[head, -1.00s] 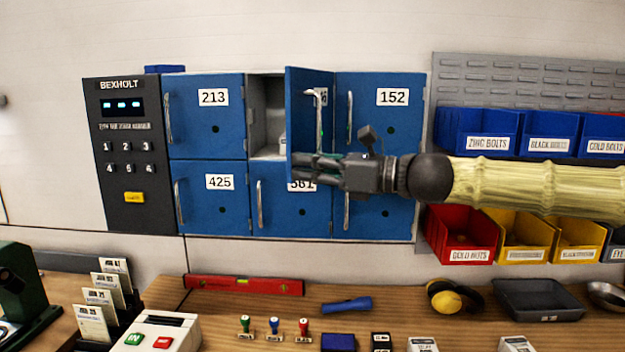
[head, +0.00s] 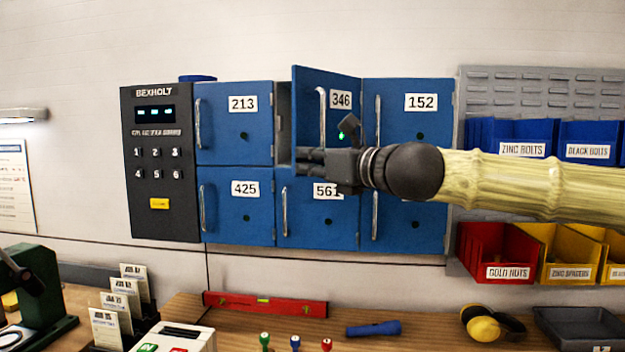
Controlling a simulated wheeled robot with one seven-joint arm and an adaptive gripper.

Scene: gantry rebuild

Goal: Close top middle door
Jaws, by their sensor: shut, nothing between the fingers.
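My gripper (head: 300,160) is shut and empty, at the door's lower left edge, coming in from the right. Its fingers overlap the door's lower part in the head view. I cannot tell whether they touch it. The gripper hides part of door 561 (head: 300,222) below.
Doors 213 (head: 222,120), 425 (head: 228,212) and 152 (head: 425,102) look shut. A black keypad panel (head: 158,218) adjoins the left side. Coloured bins (head: 492,240) hang at right. A red level (head: 265,304) and a blue flashlight (head: 374,328) lie on the bench below.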

